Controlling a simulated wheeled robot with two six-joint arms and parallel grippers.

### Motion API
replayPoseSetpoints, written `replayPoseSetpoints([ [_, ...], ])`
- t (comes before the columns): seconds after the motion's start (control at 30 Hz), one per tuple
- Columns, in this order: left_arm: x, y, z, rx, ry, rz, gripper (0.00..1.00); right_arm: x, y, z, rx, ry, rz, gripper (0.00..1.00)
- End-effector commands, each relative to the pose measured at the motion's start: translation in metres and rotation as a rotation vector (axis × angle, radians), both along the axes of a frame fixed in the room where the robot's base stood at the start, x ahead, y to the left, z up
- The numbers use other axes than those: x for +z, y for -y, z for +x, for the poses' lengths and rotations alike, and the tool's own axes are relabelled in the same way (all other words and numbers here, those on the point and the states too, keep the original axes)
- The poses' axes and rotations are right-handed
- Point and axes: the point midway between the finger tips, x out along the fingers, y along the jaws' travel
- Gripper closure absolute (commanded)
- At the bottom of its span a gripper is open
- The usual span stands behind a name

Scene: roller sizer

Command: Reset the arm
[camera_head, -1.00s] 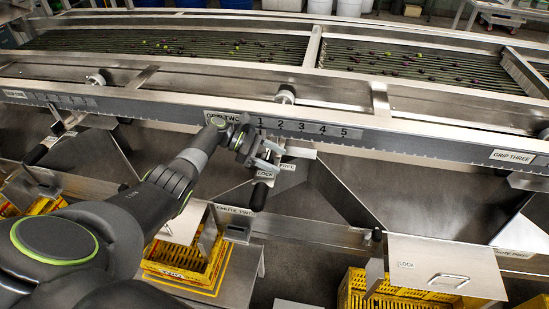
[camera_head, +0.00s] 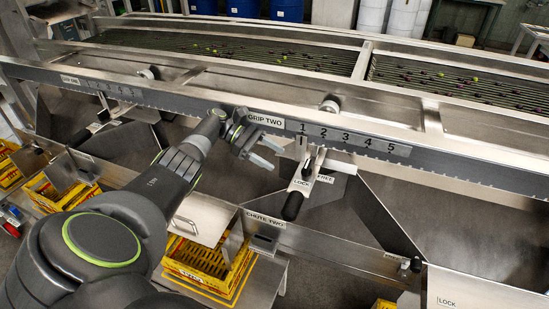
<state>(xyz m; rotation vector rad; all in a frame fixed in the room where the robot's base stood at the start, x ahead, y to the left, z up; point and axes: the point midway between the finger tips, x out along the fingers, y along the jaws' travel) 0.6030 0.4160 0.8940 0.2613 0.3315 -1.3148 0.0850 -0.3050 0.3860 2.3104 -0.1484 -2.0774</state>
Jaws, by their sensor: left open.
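My left arm comes in from the lower left of the head view. Its gripper (camera_head: 268,152) is open and empty, in front of the rail under the "GRIP TWO" label (camera_head: 266,120). It is to the left of the grip two lever (camera_head: 293,204), apart from it. The lever has a black handle and hangs below the "1" end of the number scale (camera_head: 345,137), beside the LOCK and FREE labels. My right gripper is not in view.
The long metal rail (camera_head: 455,168) of the sizer runs across the view, with small fruit on rollers (camera_head: 440,78) behind it. Below are the "CHUTE TWO" plate (camera_head: 266,222), slanted metal panels and yellow crates (camera_head: 205,265). Open space lies between my gripper and the chute.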

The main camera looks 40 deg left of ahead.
Motion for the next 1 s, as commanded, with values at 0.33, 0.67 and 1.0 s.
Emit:
replayPoseSetpoints([
  [0.33,0.0,0.0,0.0,0.0,0.001,0.0,0.36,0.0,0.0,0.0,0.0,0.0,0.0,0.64],
  [0.67,-0.057,0.026,-0.032,-0.161,0.056,0.158,0.36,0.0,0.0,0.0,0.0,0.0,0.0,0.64],
  [1.0,-0.155,0.07,-0.113,-0.534,0.251,0.457,0.36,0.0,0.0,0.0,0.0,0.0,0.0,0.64],
])
